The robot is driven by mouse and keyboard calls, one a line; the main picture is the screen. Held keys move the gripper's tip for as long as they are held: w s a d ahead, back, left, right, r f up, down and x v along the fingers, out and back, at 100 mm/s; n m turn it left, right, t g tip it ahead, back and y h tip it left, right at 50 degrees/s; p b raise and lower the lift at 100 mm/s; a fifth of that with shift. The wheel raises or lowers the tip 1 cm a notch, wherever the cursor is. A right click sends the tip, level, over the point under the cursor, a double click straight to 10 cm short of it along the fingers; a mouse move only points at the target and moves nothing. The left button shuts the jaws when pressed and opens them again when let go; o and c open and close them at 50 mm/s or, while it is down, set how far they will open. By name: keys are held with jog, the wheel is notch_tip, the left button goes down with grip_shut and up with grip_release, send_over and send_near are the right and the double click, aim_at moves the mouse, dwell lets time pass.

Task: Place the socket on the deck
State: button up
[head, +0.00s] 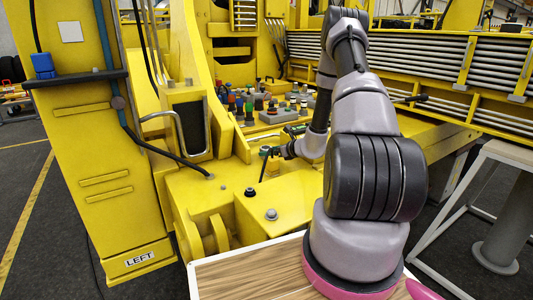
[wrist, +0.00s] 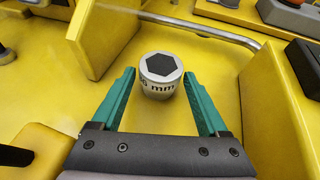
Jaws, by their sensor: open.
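The socket (wrist: 161,76) is a short silver cylinder with a dark hexagonal opening on top and "mm" lettering on its side. In the wrist view it stands upright on a yellow surface (wrist: 212,62). My gripper (wrist: 159,74) is open, with one teal finger on each side of the socket and gaps on both sides. I cannot tell how far the fingertips are above the surface. In the head view my gripper (head: 266,152) is small, low over the yellow deck (head: 222,188). I cannot make out the socket there.
A yellow upright plate (wrist: 100,38) stands left of the socket, and a grey rail (wrist: 205,32) runs behind it. Coloured controls (head: 262,105) crowd the panel behind my gripper. A bolt (head: 271,214) and a dark knob (head: 250,191) stick up from the front deck. A wooden tabletop (head: 245,275) is nearest.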

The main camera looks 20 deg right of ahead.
jog(key=v, duration=0.9)
jog(key=shift+s+r, duration=0.15)
jog(key=shift+r, duration=0.15)
jog(key=s+a+r+n+g+y, duration=0.25)
jog(key=s+a+r+n, duration=0.35)
jog(key=a+r, duration=0.4)
jog(key=s+a+r+n+g+y, duration=0.1)
jog(key=s+a+r+n+g, duration=0.3)
jog(key=a+r+n, duration=0.6)
jog(key=s+d+r+n+t+h, duration=0.1)
jog(key=s+d+r+n+h, duration=0.1)
jog(key=s+r+n, duration=0.3)
jog(key=s+d+r+n+h, duration=0.2)
jog(key=s+r+n+h, duration=0.3)
jog(key=s+r, duration=0.4)
jog(key=s, duration=0.5)
jog(key=shift+s+r+n+t, duration=0.25)
jog(key=shift+r+n+t, duration=0.1)
jog(key=shift+n, duration=0.05)
jog(key=shift+c, duration=0.4)
